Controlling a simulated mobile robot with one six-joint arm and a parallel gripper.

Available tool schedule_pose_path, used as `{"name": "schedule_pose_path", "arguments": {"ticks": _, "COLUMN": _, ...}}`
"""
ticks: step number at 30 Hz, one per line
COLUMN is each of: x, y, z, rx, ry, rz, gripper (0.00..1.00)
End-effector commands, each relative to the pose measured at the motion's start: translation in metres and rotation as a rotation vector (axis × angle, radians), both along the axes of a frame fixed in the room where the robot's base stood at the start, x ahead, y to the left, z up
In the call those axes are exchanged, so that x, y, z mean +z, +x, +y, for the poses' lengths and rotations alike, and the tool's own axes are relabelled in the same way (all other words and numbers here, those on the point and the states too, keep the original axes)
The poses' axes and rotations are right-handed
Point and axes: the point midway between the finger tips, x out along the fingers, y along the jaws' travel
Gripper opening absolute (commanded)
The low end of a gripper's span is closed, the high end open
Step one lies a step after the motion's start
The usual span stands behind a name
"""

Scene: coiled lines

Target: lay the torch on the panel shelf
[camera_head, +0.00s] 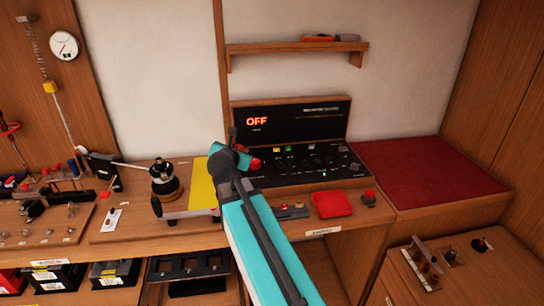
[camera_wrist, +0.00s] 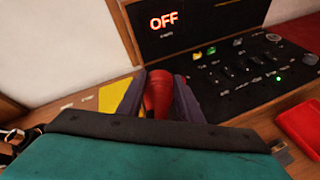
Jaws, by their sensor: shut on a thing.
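My gripper (camera_head: 241,152) is in front of the control panel, at the end of my teal arm. In the wrist view its two dark fingers (camera_wrist: 158,100) are shut on a red, round-ended thing, which I take to be the torch (camera_wrist: 157,88). Its red end (camera_head: 255,163) also shows in the head view; the rest is hidden by the gripper. The panel shelf (camera_head: 290,48) is a narrow wooden wall shelf above the panel, higher than my gripper.
A red and dark item (camera_head: 318,38) and a grey item (camera_head: 346,38) lie on the shelf's right half; its left half is bare. The panel display (camera_head: 290,120) reads OFF.

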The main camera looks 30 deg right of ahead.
Motion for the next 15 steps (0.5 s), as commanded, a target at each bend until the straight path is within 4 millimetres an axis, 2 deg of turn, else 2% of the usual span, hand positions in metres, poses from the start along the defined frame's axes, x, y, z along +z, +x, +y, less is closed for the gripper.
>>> {"name": "schedule_pose_path", "arguments": {"ticks": 1, "x": 0.003, "y": 0.006, "z": 0.022, "rx": 0.046, "ry": 0.001, "rz": -0.004, "gripper": 0.05}}
{"name": "schedule_pose_path", "arguments": {"ticks": 3, "x": 0.008, "y": 0.012, "z": 0.051, "rx": 0.111, "ry": 0.003, "rz": -0.001, "gripper": 0.05}}
{"name": "schedule_pose_path", "arguments": {"ticks": 9, "x": 0.023, "y": 0.024, "z": 0.128, "rx": 0.31, "ry": 0.003, "rz": -0.001, "gripper": 0.05}}
{"name": "schedule_pose_path", "arguments": {"ticks": 12, "x": 0.029, "y": 0.026, "z": 0.154, "rx": 0.394, "ry": 0.003, "rz": -0.003, "gripper": 0.05}}
{"name": "schedule_pose_path", "arguments": {"ticks": 15, "x": 0.035, "y": 0.027, "z": 0.172, "rx": 0.466, "ry": 0.0, "rz": -0.009, "gripper": 0.05}}
